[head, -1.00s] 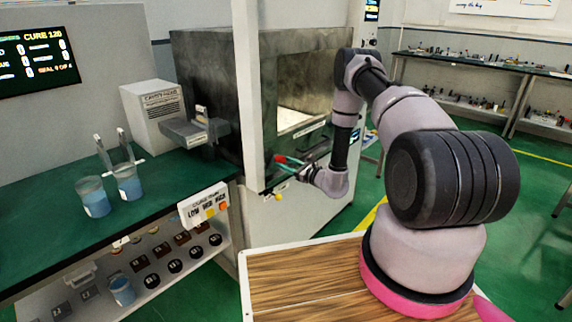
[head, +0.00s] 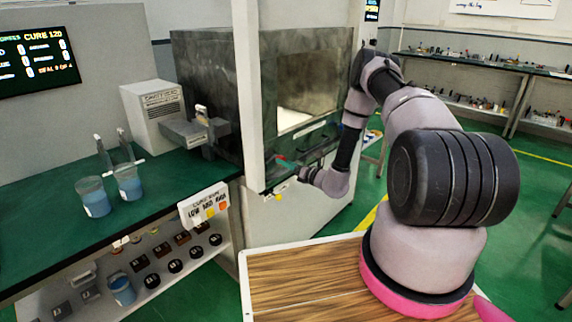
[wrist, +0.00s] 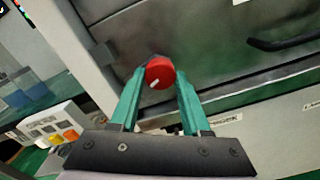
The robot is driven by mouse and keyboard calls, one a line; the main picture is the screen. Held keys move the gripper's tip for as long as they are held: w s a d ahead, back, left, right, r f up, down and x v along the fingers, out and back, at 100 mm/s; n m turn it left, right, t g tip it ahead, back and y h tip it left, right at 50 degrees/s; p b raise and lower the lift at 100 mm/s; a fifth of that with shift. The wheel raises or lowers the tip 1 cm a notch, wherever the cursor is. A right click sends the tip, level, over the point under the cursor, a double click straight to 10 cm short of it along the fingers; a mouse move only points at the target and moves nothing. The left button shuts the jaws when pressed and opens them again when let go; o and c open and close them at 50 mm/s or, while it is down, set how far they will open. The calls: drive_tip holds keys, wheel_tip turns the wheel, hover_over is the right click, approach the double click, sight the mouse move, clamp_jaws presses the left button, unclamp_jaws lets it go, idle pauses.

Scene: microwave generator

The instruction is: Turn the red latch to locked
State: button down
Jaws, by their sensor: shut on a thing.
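The red latch (wrist: 160,73) is a round red knob with a white pointer mark, on the front of the grey machine. In the wrist view the mark points to the lower left of the picture. My gripper (wrist: 161,80) has its two teal fingers on either side of the knob, shut on it. In the head view my gripper (head: 286,163) is at the machine's front, beside the pale upright post, and the red knob is a small patch mostly hidden there. Labels for the latch positions cannot be read.
The machine's front panel (head: 308,93) has a bright window, and a dark handle (wrist: 285,42) lies to the right of the knob. A green bench (head: 150,205) with two blue beakers stands at left. A button box (head: 204,205) hangs on the bench edge.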

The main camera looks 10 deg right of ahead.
drive_tip(key=m, duration=1)
drive_tip(key=shift+s+m, duration=0.1)
drive_tip(key=shift+m, duration=0.2)
idle(0.4)
drive_tip(key=shift+c, duration=1.8)
unclamp_jaws()
drive_tip(key=v, duration=1)
drive_tip(key=shift+s+d, duration=0.2)
drive_tip(key=shift+s, duration=0.1)
